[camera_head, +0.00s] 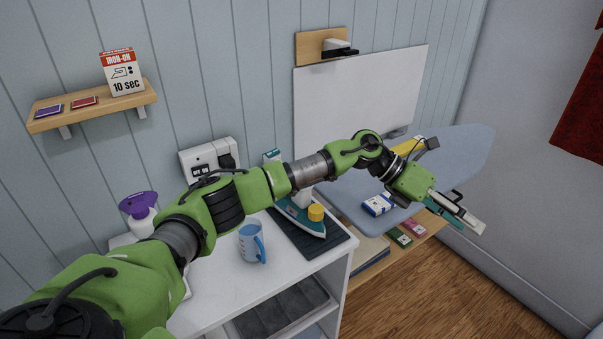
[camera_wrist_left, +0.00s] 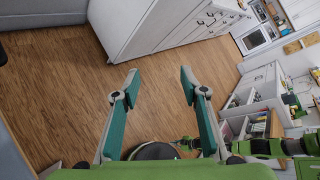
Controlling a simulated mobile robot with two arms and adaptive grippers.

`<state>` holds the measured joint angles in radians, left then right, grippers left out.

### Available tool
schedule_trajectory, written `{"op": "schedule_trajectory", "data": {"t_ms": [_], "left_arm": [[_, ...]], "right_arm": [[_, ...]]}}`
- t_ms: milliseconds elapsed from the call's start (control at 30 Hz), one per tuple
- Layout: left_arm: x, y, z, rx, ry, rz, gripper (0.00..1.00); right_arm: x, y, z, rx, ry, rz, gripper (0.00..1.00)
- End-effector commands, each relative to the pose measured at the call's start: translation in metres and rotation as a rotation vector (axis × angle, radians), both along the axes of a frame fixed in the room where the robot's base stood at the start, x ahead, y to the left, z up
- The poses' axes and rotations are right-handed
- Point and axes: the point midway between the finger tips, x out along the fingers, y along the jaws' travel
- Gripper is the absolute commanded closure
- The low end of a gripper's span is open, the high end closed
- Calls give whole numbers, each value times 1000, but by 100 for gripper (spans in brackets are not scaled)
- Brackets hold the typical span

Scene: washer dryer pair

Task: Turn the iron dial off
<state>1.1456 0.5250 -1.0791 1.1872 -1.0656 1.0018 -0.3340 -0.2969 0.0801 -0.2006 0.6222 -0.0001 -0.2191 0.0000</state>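The iron (camera_head: 299,216) is teal and white and rests on a dark mat (camera_head: 333,236) on the white cabinet. Its yellow dial (camera_head: 316,212) faces up on the near right side of the iron. My left arm crosses in front of the iron and hides part of it. My right gripper shows in neither view.
A blue measuring cup (camera_head: 250,243) stands left of the iron, and a purple-topped bottle (camera_head: 139,212) stands further left. The ironing board (camera_head: 465,155) is behind at the right, with small boxes near it. The wooden floor at the right is clear.

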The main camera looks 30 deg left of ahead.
Motion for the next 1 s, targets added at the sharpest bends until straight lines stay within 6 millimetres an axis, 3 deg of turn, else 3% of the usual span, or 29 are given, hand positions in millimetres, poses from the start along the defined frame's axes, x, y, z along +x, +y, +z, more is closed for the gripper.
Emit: {"op": "schedule_trajectory", "data": {"t_ms": [167, 300, 400, 500, 600, 733, 867, 1000], "left_arm": [[9, 112, 18, 453, -102, -127, 60], [4, 217, 53, 770, -79, -150, 60], [-8, 282, 84, 939, -31, -138, 60], [-24, 328, 110, 1050, 23, -117, 60], [-36, 355, 127, 1113, 63, -103, 60], [-43, 369, 131, 1142, 89, -96, 60], [-43, 370, 116, 1144, 90, -97, 60], [-42, 370, 89, 1143, 92, -99, 60]], "right_arm": [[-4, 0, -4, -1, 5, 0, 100], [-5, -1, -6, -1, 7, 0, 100], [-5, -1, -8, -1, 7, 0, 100], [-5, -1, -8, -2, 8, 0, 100], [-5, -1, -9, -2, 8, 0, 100], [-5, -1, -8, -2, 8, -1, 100], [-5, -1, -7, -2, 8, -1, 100], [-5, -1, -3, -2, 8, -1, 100]]}}
